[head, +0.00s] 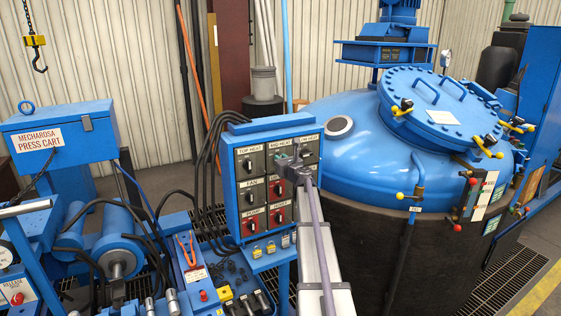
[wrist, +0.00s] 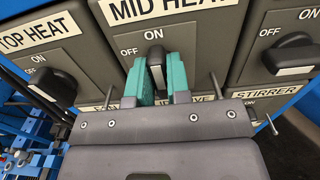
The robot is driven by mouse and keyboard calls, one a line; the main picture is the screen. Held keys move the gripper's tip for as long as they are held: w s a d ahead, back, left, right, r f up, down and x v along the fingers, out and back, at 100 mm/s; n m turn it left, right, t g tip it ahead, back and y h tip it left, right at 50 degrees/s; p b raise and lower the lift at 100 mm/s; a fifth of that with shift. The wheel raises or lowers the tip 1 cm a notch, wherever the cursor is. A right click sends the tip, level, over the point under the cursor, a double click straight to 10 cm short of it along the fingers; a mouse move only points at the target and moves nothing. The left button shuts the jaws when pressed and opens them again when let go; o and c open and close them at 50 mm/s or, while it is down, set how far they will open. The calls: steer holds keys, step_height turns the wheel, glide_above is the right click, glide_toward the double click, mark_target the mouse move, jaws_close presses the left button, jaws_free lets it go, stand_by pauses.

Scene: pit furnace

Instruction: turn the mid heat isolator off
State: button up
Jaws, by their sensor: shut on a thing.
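The mid heat isolator (wrist: 156,53) is a black rotary knob on a grey box, with OFF marked at its upper left and ON above it. In the wrist view the teal fingers of my gripper (wrist: 160,72) stand on either side of the knob and are shut on it. The visible end of the knob lies just below the ON mark, roughly upright. Its lower part is hidden between the fingers. In the head view my gripper (head: 284,161) is at the MID HEAT box of the blue panel (head: 232,196), and covers the knob.
The top heat knob (wrist: 52,86) is close on the left and another black knob (wrist: 291,55) close on the right. A STIRRER box (wrist: 270,94) is below right. Black cables hang left of the panel; a large blue-lidded vessel (head: 350,110) stands to its right.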

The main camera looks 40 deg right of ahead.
steer(key=shift+n, duration=0.4)
jaws_close()
steer(key=n, duration=0.3)
steer(key=shift+a+n, duration=0.1)
steer(key=shift+n, duration=0.2)
steer(key=n, duration=0.4)
steer(key=shift+a+f+n, duration=0.1)
steer(key=shift+n, duration=0.2)
steer(key=n, duration=0.4)
steer(key=shift+f+n, duration=0.1)
steer(key=shift+n, duration=0.2)
steer(key=shift+a+f+n+b, duration=0.1)
steer(key=shift+n+b, duration=0.2)
steer(key=shift+n, duration=1.9)
steer(key=o, duration=0.8)
jaws_free()
steer(key=shift+c, duration=0.2)
